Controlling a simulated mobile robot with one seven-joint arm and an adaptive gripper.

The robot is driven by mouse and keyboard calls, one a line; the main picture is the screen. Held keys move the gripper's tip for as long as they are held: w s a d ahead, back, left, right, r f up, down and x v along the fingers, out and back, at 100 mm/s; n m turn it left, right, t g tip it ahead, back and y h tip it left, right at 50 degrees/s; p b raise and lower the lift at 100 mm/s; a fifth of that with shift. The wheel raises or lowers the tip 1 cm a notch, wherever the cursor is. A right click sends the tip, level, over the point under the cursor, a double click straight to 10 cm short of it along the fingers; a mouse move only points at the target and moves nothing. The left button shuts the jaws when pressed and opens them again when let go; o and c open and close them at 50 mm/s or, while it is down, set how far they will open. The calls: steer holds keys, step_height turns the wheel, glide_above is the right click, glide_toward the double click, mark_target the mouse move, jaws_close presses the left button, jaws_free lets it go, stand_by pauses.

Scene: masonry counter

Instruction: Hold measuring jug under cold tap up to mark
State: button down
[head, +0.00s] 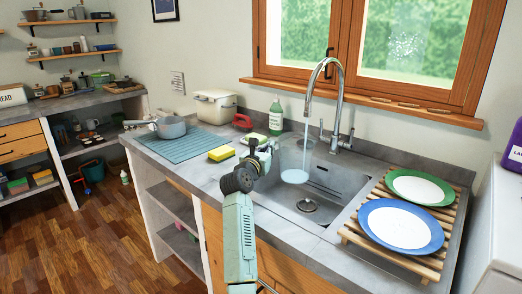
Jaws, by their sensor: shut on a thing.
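The tap (327,78) arches over the sink (330,190), and a thin stream of water (305,140) runs from its spout. A pale, see-through round shape (294,176), which looks like the measuring jug with water in it, is under the stream above the basin. My gripper (272,152) is at the sink's left edge, beside the jug and shut on it. The contact is small and partly hidden by my wrist. The jug's walls are very faint; I cannot read its mark or tell the water level against it.
A slatted rack (352,236) with a green-rimmed plate (419,188) and a blue-rimmed plate (401,226) stands right of the sink. A yellow sponge (221,153), a green bottle (276,118) and a saucepan (172,127) on a ribbed mat (187,147) are to the left.

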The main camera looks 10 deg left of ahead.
steer(key=shift+w+d+f, duration=0.2)
steer(key=shift+w+d, duration=0.55)
steer(key=shift+d, duration=0.1)
steer(key=shift+w+d+f, duration=0.2)
steer(key=shift+w+d, duration=0.5)
steer(key=shift+d, duration=0.1)
steer(key=shift+s+d, duration=0.15)
steer(key=shift+s, duration=0.05)
steer(key=shift+s+d, duration=0.25)
steer(key=shift+s, duration=0.05)
steer(key=shift+w+a, duration=0.1)
steer(key=shift+w+a, duration=0.3)
steer(key=shift+w, duration=0.1)
steer(key=shift+s+d, duration=0.15)
steer(key=shift+s, duration=0.05)
steer(key=shift+s+d, duration=0.2)
steer(key=shift+s, duration=0.1)
steer(key=shift+w+a, duration=0.1)
steer(key=shift+w, duration=0.05)
